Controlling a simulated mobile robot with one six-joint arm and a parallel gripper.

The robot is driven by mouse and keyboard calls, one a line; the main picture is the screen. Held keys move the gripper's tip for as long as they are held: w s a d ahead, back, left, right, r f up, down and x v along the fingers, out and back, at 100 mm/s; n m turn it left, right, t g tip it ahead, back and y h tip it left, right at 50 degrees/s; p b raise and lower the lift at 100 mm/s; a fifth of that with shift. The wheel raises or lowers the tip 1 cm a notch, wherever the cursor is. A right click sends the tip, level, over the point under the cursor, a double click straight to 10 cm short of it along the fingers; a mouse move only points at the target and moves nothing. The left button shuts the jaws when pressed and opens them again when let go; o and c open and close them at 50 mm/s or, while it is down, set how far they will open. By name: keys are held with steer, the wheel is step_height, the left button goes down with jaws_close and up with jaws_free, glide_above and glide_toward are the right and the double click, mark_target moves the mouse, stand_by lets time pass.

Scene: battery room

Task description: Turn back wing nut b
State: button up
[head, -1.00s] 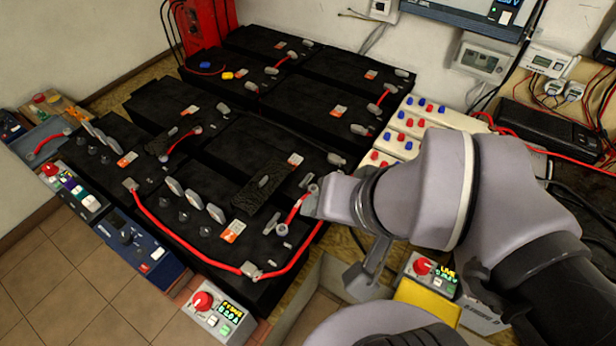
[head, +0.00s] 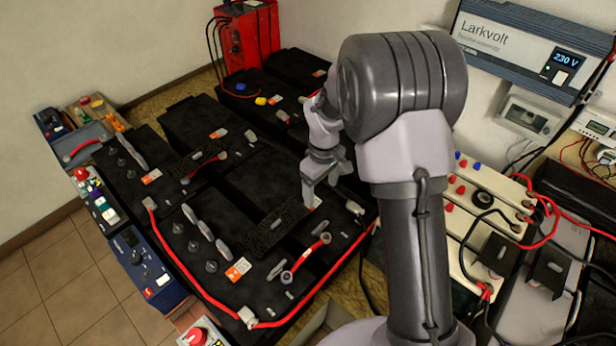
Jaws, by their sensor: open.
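Several grey wing nuts and terminal caps stand on black batteries; I cannot read which one is b. Upright grey wing nuts (head: 205,229) stand in a row on the front battery (head: 185,262). A flat grey piece (head: 276,270) lies beside the short red link (head: 307,257), which has a ring at each end. Another grey piece (head: 355,208) is at the right edge of the batteries. My arm hides part of the back right batteries.
A long red cable (head: 190,281) runs along the front batteries. A red unit (head: 246,40) stands at the back left. Cream terminal blocks (head: 470,215) and a wall inverter (head: 515,45) are to the right of my arm. Tiled floor is clear at the lower left.

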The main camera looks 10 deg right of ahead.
mark_target(319, 228)
step_height(319, 228, down, 18)
steer(key=b, duration=0.5)
steer(key=shift+s+a+b, duration=0.1)
steer(key=shift+s+b, duration=0.05)
steer(key=shift+b, duration=0.2)
steer(key=shift+c, duration=0.5)
steer(key=c, duration=1.3)
